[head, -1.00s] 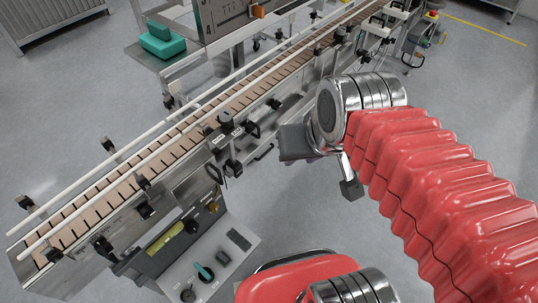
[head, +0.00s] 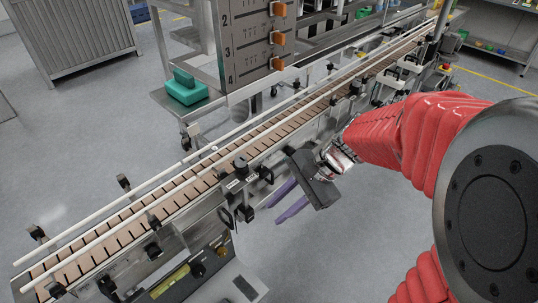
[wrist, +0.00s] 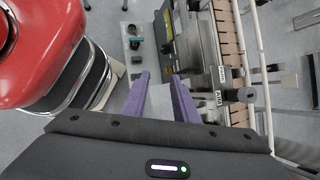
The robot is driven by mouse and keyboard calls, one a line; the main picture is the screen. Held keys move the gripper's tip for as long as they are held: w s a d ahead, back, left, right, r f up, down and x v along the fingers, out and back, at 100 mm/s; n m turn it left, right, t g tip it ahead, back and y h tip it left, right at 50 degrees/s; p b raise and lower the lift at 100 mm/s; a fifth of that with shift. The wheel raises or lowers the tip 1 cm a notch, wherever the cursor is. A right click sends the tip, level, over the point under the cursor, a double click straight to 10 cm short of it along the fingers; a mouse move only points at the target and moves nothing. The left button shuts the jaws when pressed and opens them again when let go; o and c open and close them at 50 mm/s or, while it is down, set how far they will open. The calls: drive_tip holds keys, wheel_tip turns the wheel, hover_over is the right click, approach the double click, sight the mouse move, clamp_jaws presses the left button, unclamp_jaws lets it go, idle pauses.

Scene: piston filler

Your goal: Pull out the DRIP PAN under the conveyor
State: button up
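The conveyor (head: 150,200) runs diagonally across the head view, with a brown slatted belt between white rails. My gripper (head: 273,213) is beside its near side, below belt height in the picture. Its two purple fingers point left, apart, with nothing visible between them. In the wrist view my gripper (wrist: 160,75) also shows a gap between the fingers, and the conveyor's belt (wrist: 228,45) is to their right. I cannot clearly make out the drip pan; the conveyor's side and my gripper may hide it.
Black clamps and knobs (head: 240,165) stick out from the conveyor's near side close to my gripper. A control box (head: 195,280) stands at the lower left. A teal case (head: 187,88) rests on a shelf behind.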

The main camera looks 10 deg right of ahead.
drive_tip(key=w+d+f+m+t+y, duration=0.4)
drive_tip(key=w+f+m+y, duration=0.2)
drive_tip(key=w+f+m, duration=0.95)
drive_tip(key=d+f+m+t+h, duration=0.1)
drive_tip(key=d+f+m+t, duration=0.3)
drive_tip(key=f+m, duration=0.4)
drive_tip(key=d+f+m+t+h, duration=0.2)
drive_tip(key=d+f+m+t, duration=0.2)
drive_tip(key=d+f+m, duration=0.3)
wheel_tip(320, 180, down, 2)
drive_tip(key=m, duration=0.3)
drive_tip(key=shift+w+h, duration=0.3)
drive_tip(key=shift+w, duration=0.05)
drive_tip(key=shift+w+f, duration=0.1)
drive_tip(key=x, duration=1.3)
drive_tip(key=shift+w, duration=0.3)
drive_tip(key=shift+a, duration=0.1)
drive_tip(key=shift+c, duration=0.6)
